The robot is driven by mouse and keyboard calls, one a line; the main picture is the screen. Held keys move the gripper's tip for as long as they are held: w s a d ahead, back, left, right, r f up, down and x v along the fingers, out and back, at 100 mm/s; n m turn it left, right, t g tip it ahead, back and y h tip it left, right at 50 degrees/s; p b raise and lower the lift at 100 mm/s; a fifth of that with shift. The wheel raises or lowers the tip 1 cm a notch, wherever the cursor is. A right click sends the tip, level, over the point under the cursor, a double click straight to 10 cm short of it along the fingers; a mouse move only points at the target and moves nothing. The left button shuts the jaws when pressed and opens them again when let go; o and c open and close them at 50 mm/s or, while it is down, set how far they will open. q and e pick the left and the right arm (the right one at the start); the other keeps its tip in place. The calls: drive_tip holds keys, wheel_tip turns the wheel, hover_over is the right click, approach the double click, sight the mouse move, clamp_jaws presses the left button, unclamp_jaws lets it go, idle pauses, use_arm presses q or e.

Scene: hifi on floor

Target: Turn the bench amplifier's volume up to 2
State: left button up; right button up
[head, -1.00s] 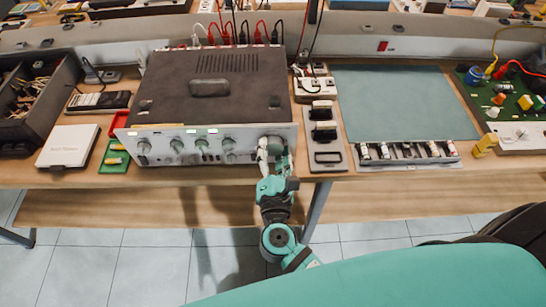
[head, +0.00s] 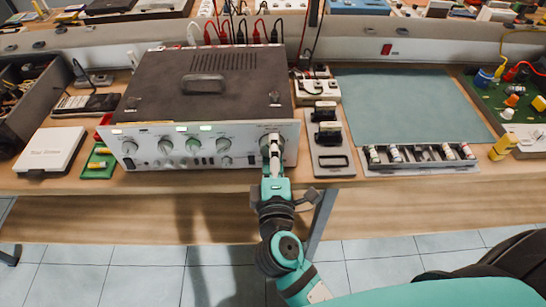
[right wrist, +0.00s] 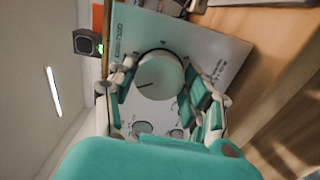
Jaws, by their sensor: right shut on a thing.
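The bench amplifier (head: 205,107) stands on the workbench, black on top, with a silver front panel carrying several knobs and lit green displays. Its large knob at the panel's right end is mostly hidden by my gripper in the head view. In the right wrist view this silver volume knob (right wrist: 161,76) lies between my fingers, with a dark pointer line on its face. My right gripper (head: 273,148) is shut on the knob. My left gripper is in neither current view.
A grey plate with black blocks (head: 327,150) stands close to the right of the amplifier. A battery tray (head: 420,157) and green mat (head: 405,110) lie farther right. A white box (head: 50,150) and green tray (head: 99,162) lie left. Cables run behind the amplifier.

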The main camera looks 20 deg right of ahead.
drive_tip(key=shift+m+b, duration=0.3)
drive_tip(key=shift+m, duration=0.2)
drive_tip(key=o, duration=1.2)
drive_tip(key=v, duration=1.2)
